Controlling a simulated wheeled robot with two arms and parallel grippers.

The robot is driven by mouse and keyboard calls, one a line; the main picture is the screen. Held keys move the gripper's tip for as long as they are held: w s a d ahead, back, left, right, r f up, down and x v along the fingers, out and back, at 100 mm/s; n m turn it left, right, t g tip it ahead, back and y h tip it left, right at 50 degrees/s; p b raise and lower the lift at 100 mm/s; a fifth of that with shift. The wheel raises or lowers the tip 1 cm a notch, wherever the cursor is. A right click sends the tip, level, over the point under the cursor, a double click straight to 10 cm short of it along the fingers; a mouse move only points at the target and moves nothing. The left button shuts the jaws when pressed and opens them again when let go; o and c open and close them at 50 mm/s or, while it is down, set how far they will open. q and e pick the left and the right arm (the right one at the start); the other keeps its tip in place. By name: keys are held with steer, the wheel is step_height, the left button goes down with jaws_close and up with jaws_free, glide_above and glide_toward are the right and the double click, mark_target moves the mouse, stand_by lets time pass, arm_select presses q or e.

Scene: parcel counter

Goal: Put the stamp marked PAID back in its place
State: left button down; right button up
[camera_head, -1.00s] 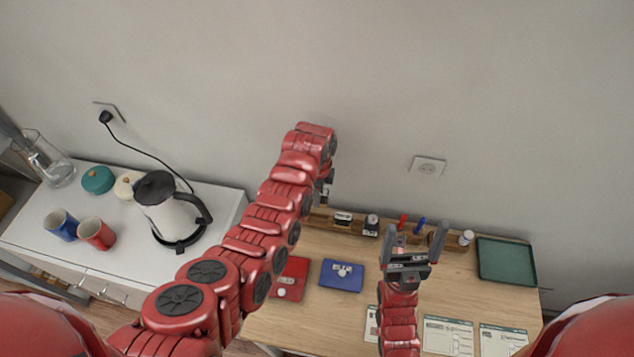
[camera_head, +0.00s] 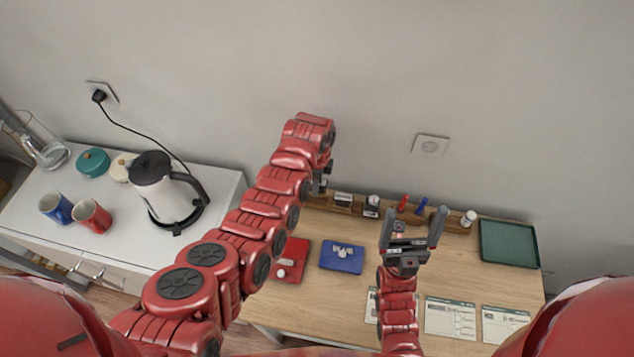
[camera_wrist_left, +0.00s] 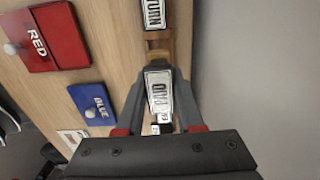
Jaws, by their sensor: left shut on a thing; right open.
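The stamp marked PAID (camera_wrist_left: 158,95) is between the fingers of my left gripper (camera_wrist_left: 158,88), which is shut on it. Its white label faces the left wrist camera. In the left wrist view it lines up with the wooden stamp rack (camera_wrist_left: 159,47); I cannot tell whether it touches the rack. In the head view my left gripper (camera_head: 321,182) is at the rack's left end, and the arm hides most of the held stamp. A stamp whose label ends in TURN (camera_wrist_left: 154,13) stands in the rack. My right gripper (camera_head: 415,222) is open and empty over the counter.
The rack holds another stamp (camera_head: 372,205), red and blue pens (camera_head: 421,206) and a small bottle (camera_head: 468,218). A red pad (camera_head: 291,262) and blue pad (camera_head: 342,257) lie in front. A green tray (camera_head: 508,242) is at right; paper forms (camera_head: 450,316) lie at the front.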

arm_select(q)
steer(key=shift+s+r, duration=0.1)
steer(key=shift+r, duration=0.05)
steer(key=shift+f, duration=0.2)
stand_by(0.4)
steer(key=shift+f+b, duration=2)
steer(key=shift+f, duration=0.8)
steer(key=c, duration=0.7)
jaws_free()
steer(key=shift+c, duration=0.2)
steer(key=shift+r, duration=0.1)
step_height(320, 180, up, 5)
steer(key=p, duration=0.4)
